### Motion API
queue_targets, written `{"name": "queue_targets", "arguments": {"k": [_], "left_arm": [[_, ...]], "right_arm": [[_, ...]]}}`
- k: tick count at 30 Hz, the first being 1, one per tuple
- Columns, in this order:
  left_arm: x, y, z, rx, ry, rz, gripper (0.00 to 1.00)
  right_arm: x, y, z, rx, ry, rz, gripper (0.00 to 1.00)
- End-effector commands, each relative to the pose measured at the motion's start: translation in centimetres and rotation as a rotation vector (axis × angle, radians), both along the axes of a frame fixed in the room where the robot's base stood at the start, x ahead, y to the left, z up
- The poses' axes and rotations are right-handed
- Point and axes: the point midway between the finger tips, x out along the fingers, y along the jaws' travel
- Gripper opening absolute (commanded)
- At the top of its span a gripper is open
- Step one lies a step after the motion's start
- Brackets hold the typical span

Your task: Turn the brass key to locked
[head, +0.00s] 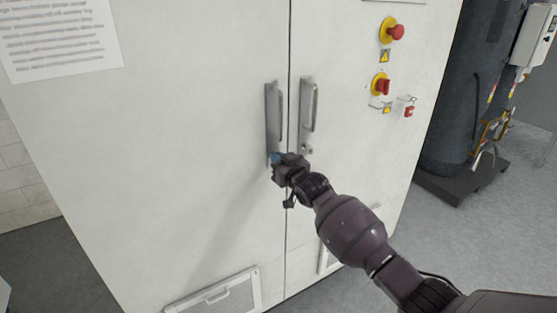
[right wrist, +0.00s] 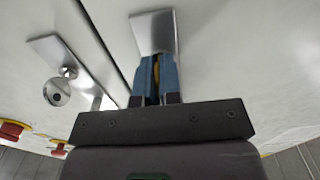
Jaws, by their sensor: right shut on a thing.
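The brass key (right wrist: 156,70) shows as a small yellow-brown strip between the blue fingers of my right gripper (right wrist: 156,78) in the right wrist view. The fingers are shut on it, against the metal lock plate (right wrist: 153,22). Most of the key is hidden by the fingers, so I cannot tell its angle. In the head view my right gripper (head: 277,158) is at the lower end of the left door's handle plate (head: 268,110), and the key is hidden there. My left gripper is not in view.
The right door's handle (head: 309,105) is close by, with a round lock (head: 306,149) below it. A red emergency button (head: 396,32), a red rotary switch (head: 381,86) and a red padlock (head: 409,111) are on the cabinet front. A dark tank stands at right.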

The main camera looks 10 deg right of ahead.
Motion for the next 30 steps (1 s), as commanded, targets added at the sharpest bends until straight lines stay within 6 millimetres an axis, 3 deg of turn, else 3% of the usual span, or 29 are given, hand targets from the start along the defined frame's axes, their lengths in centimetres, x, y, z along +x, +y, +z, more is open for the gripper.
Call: {"name": "queue_targets", "arguments": {"k": [5, 6, 10, 22, 30], "left_arm": [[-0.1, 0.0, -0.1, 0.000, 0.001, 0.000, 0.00], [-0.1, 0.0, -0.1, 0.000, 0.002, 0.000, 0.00], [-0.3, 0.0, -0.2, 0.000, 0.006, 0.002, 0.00], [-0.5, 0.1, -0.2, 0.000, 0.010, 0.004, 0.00], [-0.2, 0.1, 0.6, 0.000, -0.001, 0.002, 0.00]], "right_arm": [[0.0, 0.0, -0.1, -0.003, 0.001, 0.000, 0.00], [0.0, 0.0, -0.1, -0.003, 0.001, 0.000, 0.10], [0.0, 0.0, -0.1, -0.002, 0.000, 0.000, 0.30], [-0.5, -0.2, 0.0, 0.000, 0.001, -0.001, 0.31], [-4.0, -1.3, 0.0, 0.000, 0.000, -0.001, 0.31]]}}
